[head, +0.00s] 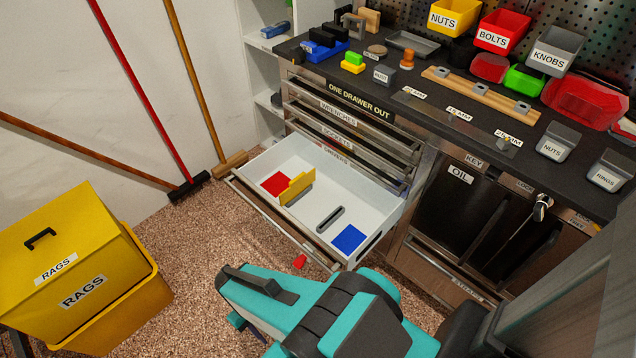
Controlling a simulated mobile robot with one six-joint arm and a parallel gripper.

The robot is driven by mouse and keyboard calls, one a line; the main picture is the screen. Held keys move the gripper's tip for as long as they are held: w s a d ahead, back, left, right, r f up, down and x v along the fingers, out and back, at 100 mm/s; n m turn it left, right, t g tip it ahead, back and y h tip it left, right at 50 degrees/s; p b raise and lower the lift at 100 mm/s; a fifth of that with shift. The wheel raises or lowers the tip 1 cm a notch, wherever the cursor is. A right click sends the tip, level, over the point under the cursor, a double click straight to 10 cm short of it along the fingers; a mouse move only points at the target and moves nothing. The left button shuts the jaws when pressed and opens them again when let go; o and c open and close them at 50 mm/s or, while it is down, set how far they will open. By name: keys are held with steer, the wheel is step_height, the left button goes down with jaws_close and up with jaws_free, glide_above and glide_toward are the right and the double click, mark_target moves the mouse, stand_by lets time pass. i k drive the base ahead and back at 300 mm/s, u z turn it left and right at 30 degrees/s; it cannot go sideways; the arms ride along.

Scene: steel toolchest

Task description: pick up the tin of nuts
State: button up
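A grey tin labelled NUTS (558,143) stands on the dark bench top at the right. It looks upright and nothing covers its label. A similar grey tin labelled RINGS (609,172) stands to its right, nearer the front edge. A yellow bin also labelled NUTS (454,17) is up at the perforated back panel. My teal and black arm crosses the bottom middle of the picture, below and left of the tin and well apart from it. I cannot make out my gripper's fingers.
An open drawer (288,160) juts out left of centre, holding a yellow divider (297,188). A wooden rail (483,94) lies on the bench behind left of the tin. A red bin (585,102) is behind it. A yellow RAGS bin (84,270) stands on the floor at left.

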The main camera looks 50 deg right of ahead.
mark_target(558, 140)
steer(key=z, duration=0.8)
steer(key=k, duration=0.95)
steer(key=u, duration=0.05)
steer(key=i, duration=0.9)
steer(key=z, duration=0.05)
